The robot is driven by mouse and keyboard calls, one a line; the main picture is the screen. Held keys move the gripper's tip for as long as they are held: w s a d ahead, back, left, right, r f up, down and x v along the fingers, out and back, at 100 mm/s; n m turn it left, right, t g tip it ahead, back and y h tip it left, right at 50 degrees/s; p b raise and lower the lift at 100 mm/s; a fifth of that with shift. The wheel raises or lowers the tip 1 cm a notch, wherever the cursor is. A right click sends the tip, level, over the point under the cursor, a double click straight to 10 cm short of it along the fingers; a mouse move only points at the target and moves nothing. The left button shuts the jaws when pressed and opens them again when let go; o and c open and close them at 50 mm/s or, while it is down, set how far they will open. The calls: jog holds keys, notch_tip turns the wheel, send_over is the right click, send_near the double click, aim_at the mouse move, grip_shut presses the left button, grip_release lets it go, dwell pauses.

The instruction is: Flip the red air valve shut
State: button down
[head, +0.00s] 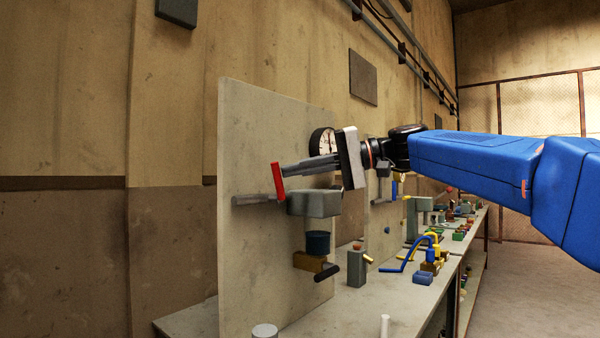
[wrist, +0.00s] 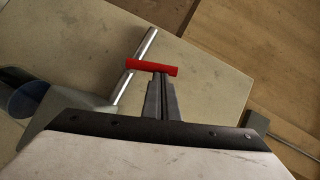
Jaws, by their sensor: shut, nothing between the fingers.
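The red air valve handle (head: 278,182) stands nearly upright, slightly tilted, on a grey horizontal pipe (head: 250,199) in front of the upright panel (head: 240,130). In the wrist view the red handle (wrist: 152,67) lies across the metal pipe (wrist: 146,45). My gripper (head: 284,170) is shut and empty, reaching from the right, with its fingertips right at the red handle. In the wrist view the closed fingertips (wrist: 160,78) meet the handle's lower edge near its middle. They look to be touching it, but exact contact cannot be told.
A grey block (head: 315,203) and a dark blue cylinder (head: 318,243) sit just below my gripper. A round gauge (head: 322,141) is behind it on the panel. The bench (head: 370,300) holds a grey block with fittings (head: 356,268) and blue bent tubing (head: 400,262).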

aim_at(275, 179)
jog(key=s+n+h, duration=0.1)
jog(key=s+a+n+h, duration=0.1)
jog(key=shift+a+r+n+t, duration=0.15)
jog(key=shift+a+n+t, duration=0.15)
jog(key=shift+t, duration=0.1)
jog(key=s+n+t+h, duration=0.1)
jog(key=a+f+n+h, duration=0.1)
jog(key=s+a+n+t+h, duration=0.1)
jog(key=shift+s+f+n+t, duration=0.25)
jog(key=shift+s+n+t, duration=0.05)
jog(key=shift+s, duration=0.05)
jog(key=shift+s+a+f+n+t+h, duration=0.35)
jog(key=shift+f+n+t+h, duration=0.15)
jog(key=shift+n+h, duration=0.1)
jog(key=shift+s+a+f, duration=0.1)
jog(key=shift+f, duration=0.3)
jog(key=shift+s+f, duration=0.1)
jog(key=shift+f, duration=0.1)
jog(key=shift+r, duration=0.15)
